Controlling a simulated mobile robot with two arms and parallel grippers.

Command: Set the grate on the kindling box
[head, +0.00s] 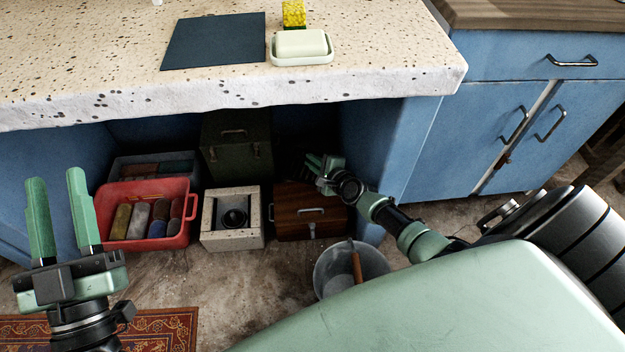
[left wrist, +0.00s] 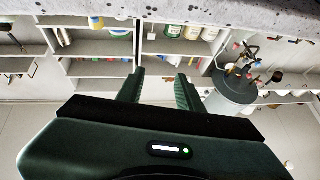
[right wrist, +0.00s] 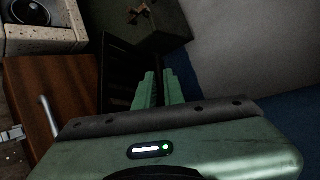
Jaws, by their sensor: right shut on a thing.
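My right gripper (head: 322,164) reaches under the stone counter, above and behind a brown wooden box (head: 296,222) with a metal handle and latch, the likeliest kindling box. In the right wrist view its fingers (right wrist: 159,76) are close together, shut on a dark slatted thing (right wrist: 117,72), which I take for the grate. The grate is in deep shadow, so I cannot tell whether it touches anything beneath. The brown box also shows in the right wrist view (right wrist: 62,88). My left gripper (head: 57,178) is open and empty, out in front of the counter at the left.
Beside the brown box stand a pale stone-like box (head: 232,242) with a round dark thing, a dark green chest (head: 222,160) and a red bin (head: 146,245) of rolls. A bucket (head: 333,270) stands in front. The counter (head: 380,72) overhangs; a blue side wall (head: 405,150) bounds the right.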

